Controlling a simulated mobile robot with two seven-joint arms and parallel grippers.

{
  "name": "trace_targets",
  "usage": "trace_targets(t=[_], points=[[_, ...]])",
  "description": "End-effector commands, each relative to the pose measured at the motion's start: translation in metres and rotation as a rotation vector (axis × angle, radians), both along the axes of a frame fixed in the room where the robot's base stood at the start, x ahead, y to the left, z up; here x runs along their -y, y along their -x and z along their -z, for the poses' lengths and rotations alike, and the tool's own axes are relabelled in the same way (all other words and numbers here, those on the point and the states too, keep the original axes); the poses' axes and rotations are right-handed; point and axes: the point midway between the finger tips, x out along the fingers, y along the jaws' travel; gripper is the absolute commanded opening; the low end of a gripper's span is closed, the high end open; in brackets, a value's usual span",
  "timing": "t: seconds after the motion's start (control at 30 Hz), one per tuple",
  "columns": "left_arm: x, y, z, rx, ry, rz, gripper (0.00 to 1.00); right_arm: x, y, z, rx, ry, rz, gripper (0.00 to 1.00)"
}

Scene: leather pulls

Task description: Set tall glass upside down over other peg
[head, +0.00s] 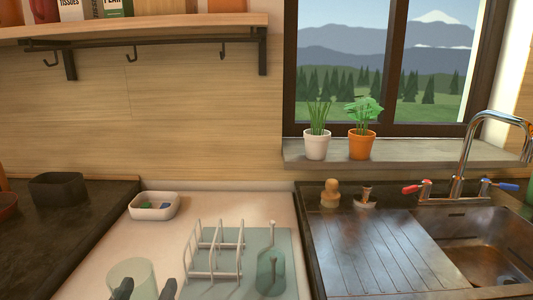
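A pale, translucent tall glass (133,272) stands at the bottom left of the light counter in the head view, its lower part cut off by the frame. My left gripper (146,287) shows two dark fingertips, spread apart. One overlaps the glass's front and the other is just right of it; I cannot tell whether they touch it. A greenish glass (269,284) is upside down over the near peg of the drying rack (213,262). The other peg (272,236), behind it, is bare. My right gripper is not in view.
The rack's wire plate slots rise between the tall glass and the pegs. A white dish (154,205) with small items sits behind. The sink (485,250) with its tap (463,150) is at right. Plain counter lies left of the rack.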

Motion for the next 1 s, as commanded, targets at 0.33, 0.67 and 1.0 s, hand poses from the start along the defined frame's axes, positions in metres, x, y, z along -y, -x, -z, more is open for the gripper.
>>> trace_targets(t=[0.33,0.67,1.0], points=[[0.000,0.000,0.004,0.000,0.517,-0.001,0.29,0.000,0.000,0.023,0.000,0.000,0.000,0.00],[0.000,0.000,0.001,0.002,1.033,-0.001,0.29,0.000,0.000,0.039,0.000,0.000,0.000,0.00],[0.000,0.000,0.001,0.002,1.099,0.000,0.29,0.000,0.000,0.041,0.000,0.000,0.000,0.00]])
